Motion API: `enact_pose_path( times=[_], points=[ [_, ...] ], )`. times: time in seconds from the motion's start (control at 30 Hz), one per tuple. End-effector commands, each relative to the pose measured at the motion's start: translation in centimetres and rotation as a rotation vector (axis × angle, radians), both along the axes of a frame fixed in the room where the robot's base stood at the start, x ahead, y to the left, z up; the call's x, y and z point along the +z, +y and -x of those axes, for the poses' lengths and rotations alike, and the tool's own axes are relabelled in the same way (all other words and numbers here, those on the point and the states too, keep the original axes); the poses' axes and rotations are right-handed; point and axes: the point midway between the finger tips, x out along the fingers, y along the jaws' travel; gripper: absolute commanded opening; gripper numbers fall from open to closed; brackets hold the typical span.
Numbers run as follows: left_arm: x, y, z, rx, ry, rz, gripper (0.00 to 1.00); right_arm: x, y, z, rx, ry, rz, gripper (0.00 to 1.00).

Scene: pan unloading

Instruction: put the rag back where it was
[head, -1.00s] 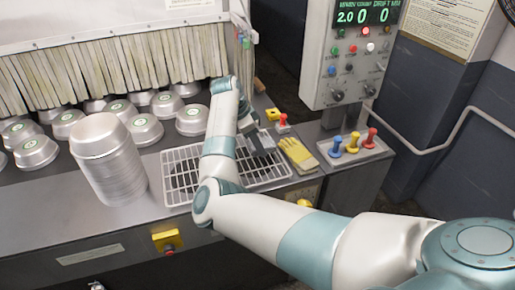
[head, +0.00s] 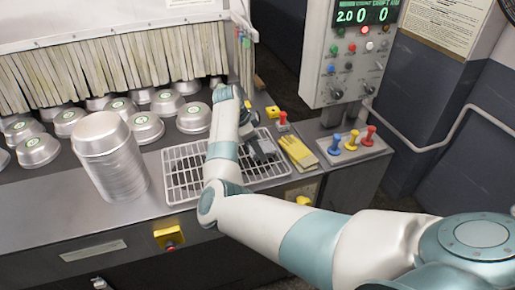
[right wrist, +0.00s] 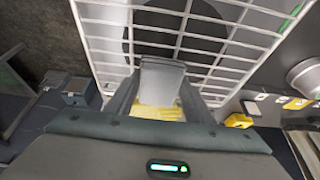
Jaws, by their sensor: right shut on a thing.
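My right arm reaches across the counter, with its right gripper (head: 264,152) low over the right part of the white wire grid (head: 196,181). In the right wrist view the right gripper (right wrist: 158,90) is shut on a grey, flat piece, which I take to be the rag (right wrist: 162,76). Its shape is partly hidden by the fingers. The grid (right wrist: 205,57) lies beyond it. A yellow glove (head: 299,153) lies on the counter just right of the grid. Part of it shows between the fingers in the wrist view (right wrist: 157,113). My left gripper is not in view.
A tall stack of metal pans (head: 112,165) stands left of the grid. Several single pans sit behind, near the strip curtain (head: 120,70). A red button (head: 283,118), coloured knobs (head: 352,141) and a control box (head: 350,60) are at the right.

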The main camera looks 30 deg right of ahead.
Motion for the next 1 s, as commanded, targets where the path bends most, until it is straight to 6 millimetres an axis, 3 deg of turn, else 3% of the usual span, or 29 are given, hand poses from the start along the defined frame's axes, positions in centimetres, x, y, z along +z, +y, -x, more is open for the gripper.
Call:
enact_pose_path(
  times=[0.03, 0.13, 0.17, 0.23, 0.77, 1.0],
  points=[
    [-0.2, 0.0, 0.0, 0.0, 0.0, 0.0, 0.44, -0.9, 0.2, 0.3, 0.0, 0.008, -0.008, 0.27],
    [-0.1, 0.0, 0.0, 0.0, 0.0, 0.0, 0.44, -1.0, 0.2, 0.3, 0.0, 0.01, -0.01, 0.27],
    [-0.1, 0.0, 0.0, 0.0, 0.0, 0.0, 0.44, -1.1, 0.2, 0.4, 0.0, 0.011, -0.01, 0.5],
    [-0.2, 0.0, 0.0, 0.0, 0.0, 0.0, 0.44, -1.2, 0.3, 0.4, 0.0, 0.014, -0.013, 0.66],
    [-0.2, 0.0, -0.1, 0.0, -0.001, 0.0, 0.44, -1.5, 0.5, 0.6, 0.0, 0.02, -0.019, 0.66],
    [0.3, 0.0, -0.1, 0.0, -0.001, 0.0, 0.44, -0.4, 0.6, 0.5, 0.0, 0.019, -0.019, 0.66]
  ],
)
